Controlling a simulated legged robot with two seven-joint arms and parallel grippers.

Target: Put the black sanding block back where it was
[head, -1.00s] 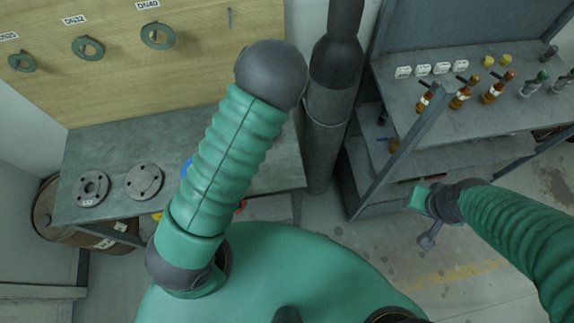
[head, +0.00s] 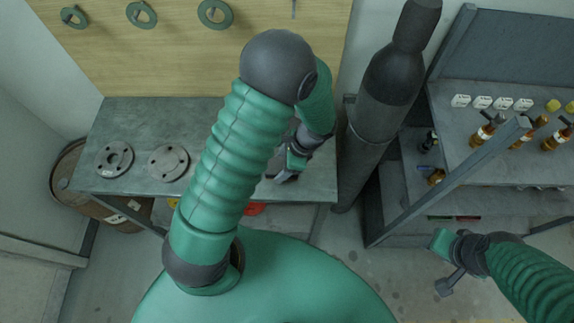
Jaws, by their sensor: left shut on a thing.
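My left gripper (head: 287,172) is over the right part of the grey workbench (head: 225,120), partly behind my own arm. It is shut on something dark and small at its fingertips. That fits the black sanding block, but its shape is mostly hidden by the gripper and is too small to make out clearly. I cannot tell whether it touches the bench top. My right gripper (head: 446,268) hangs over the floor at the lower right, away from the bench.
Two round flanges (head: 168,162) lie on the bench's left part. Green gasket rings (head: 214,12) hang on the wooden board behind. A dark gas cylinder (head: 385,90) stands just right of the bench. A shelf unit (head: 455,190) with bottles is farther right. A rusty drum (head: 75,190) stands at left.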

